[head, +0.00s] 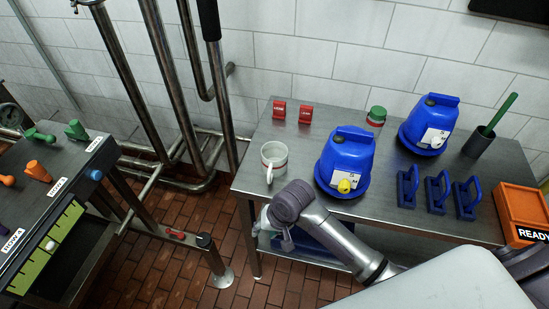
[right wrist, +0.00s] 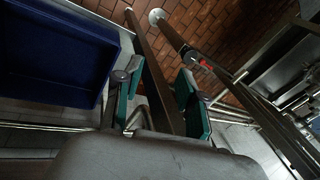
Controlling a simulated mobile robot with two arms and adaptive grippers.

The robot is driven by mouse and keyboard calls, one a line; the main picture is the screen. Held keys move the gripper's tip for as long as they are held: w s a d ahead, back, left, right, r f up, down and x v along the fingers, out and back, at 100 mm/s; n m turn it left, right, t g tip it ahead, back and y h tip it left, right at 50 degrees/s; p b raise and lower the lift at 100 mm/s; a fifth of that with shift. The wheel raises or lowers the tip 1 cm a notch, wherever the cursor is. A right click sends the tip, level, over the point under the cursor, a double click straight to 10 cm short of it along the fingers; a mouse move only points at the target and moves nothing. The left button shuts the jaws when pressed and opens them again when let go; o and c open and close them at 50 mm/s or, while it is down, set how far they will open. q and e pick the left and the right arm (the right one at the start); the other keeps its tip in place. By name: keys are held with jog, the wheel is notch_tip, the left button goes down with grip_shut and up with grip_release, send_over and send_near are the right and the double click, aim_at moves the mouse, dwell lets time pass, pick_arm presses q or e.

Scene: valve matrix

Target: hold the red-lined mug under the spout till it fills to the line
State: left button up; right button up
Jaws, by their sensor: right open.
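The white mug (head: 268,176) stands upright near the left front edge of the steel table, with a red band near its rim. Its handle points to the front. The blue jug (head: 346,155) with a yellow spout (head: 345,184) stands just right of the mug. A second blue jug (head: 428,112) with a white spout (head: 428,144) stands farther back right. My right gripper (head: 272,228) is at the table's front edge, below the mug in the picture and apart from it. In the right wrist view its green-padded fingers (right wrist: 158,92) are spread and empty. My left gripper is out of view.
A blue bin (right wrist: 55,55) is beside my gripper. Pipes (head: 160,80) rise at left.

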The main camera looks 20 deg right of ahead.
jog(key=w+a+r+m, duration=0.1)
jog(key=w+r+m, duration=0.1)
jog(key=w+r, duration=0.4)
jog(key=m+g+h+p, duration=0.2)
jog(key=m+h, duration=0.1)
jog(key=m, duration=0.4)
send_near(269, 172)
jog(key=shift+w+f, duration=0.15)
jog(key=shift+w, duration=0.2)
jog(key=shift+s+d+m, duration=0.1)
jog(key=shift+d+m, duration=0.15)
jog(key=shift+m, duration=0.05)
notch_tip(269, 172, down, 7)
jog(key=shift+f+p, duration=0.2)
jog(key=shift+p, duration=0.15)
jog(key=f, duration=0.1)
jog(key=f+p, duration=0.1)
jog(key=f, duration=0.2)
jog(key=shift+s+a+f, duration=0.1)
jog(key=shift+s+a, duration=0.15)
jog(key=shift+f, duration=0.55)
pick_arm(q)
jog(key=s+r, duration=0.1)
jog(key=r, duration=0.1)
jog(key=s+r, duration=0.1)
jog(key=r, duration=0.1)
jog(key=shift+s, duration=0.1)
pick_arm(e)
grip_shut()
